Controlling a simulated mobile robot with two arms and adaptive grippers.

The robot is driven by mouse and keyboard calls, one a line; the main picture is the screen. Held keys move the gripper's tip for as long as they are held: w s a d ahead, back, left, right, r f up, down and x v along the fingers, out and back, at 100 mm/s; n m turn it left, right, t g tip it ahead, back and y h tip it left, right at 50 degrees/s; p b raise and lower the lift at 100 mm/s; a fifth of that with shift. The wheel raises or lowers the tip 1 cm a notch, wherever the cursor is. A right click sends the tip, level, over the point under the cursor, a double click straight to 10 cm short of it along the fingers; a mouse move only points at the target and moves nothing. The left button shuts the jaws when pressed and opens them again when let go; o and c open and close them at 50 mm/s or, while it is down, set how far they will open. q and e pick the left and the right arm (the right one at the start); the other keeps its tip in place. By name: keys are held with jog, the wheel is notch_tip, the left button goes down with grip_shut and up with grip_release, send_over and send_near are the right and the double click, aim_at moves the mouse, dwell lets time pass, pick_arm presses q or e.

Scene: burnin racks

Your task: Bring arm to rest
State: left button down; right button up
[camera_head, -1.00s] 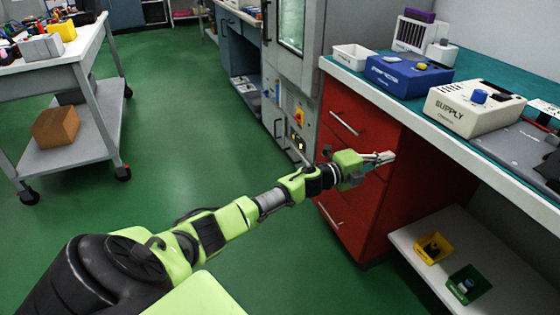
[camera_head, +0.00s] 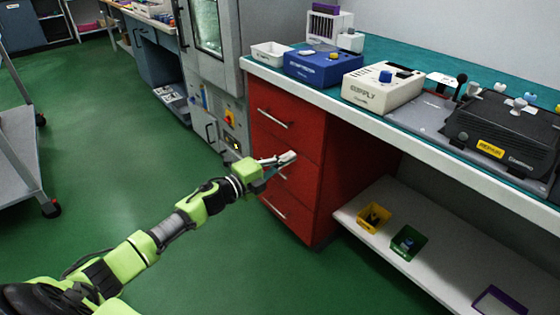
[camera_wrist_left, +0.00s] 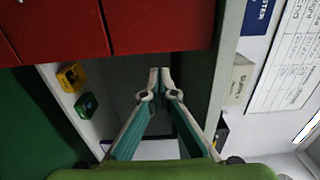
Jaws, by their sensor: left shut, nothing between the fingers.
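My left arm comes in from the lower left in the head view. Its left gripper (camera_head: 290,157) is shut and empty, and shows in front of the red drawer cabinet (camera_head: 284,165) below the worktop. I cannot tell from the head view how far it is from the drawers. In the left wrist view the two fingertips (camera_wrist_left: 160,72) meet, with nothing between them. The open space under the bench lies beyond them. My right gripper does not show.
The worktop edge (camera_head: 330,101) runs above the drawers, bearing a blue unit (camera_head: 324,68), a cream supply box (camera_head: 383,92) and a black device (camera_head: 505,130). A lower shelf (camera_head: 400,270) holds yellow (camera_head: 374,217) and green (camera_head: 408,242) bins. Green floor (camera_head: 120,160) is open at left, beside a grey cart (camera_head: 15,150).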

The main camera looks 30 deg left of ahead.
pick_arm(q)
jog(key=shift+v, duration=1.2)
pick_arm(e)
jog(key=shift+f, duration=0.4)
